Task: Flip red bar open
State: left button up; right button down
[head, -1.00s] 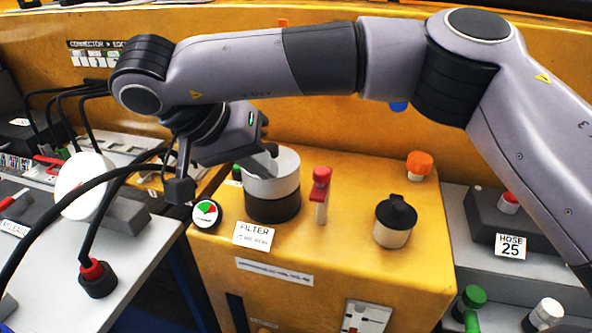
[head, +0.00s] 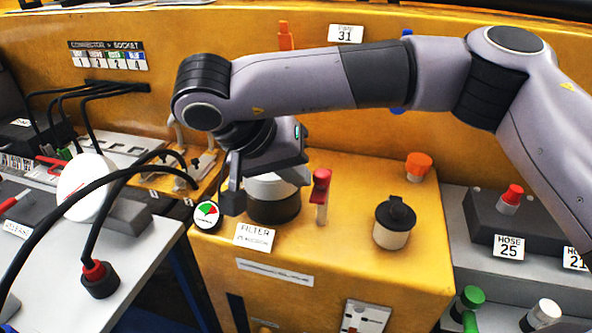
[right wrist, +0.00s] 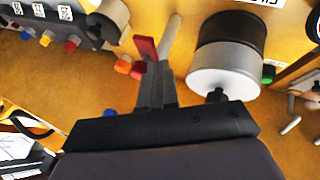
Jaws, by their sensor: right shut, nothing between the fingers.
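A red bar (head: 321,186) tops a short pale post on the yellow housing, right of the filter canister (head: 272,200), and stands upright. In the right wrist view the red bar (right wrist: 146,48) and its pale stem are just beyond my right fingertips (right wrist: 156,68). My right gripper (head: 290,158) is shut and empty, left of and above the red bar, over the canister. Its fingers are mostly hidden in the head view. I cannot tell whether they touch the bar. My left gripper is not in view.
A black-lidded cup (head: 394,224) and an orange knob (head: 419,165) stand to the right on the housing. A round gauge (head: 206,213) is at its left edge. Black cables (head: 95,215) run at the left. The housing's front right top is clear.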

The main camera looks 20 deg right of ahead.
jog(key=shift+s+d+n+t+y, duration=0.35)
jog(key=shift+d+n+t, duration=0.2)
jog(key=shift+n, duration=0.45)
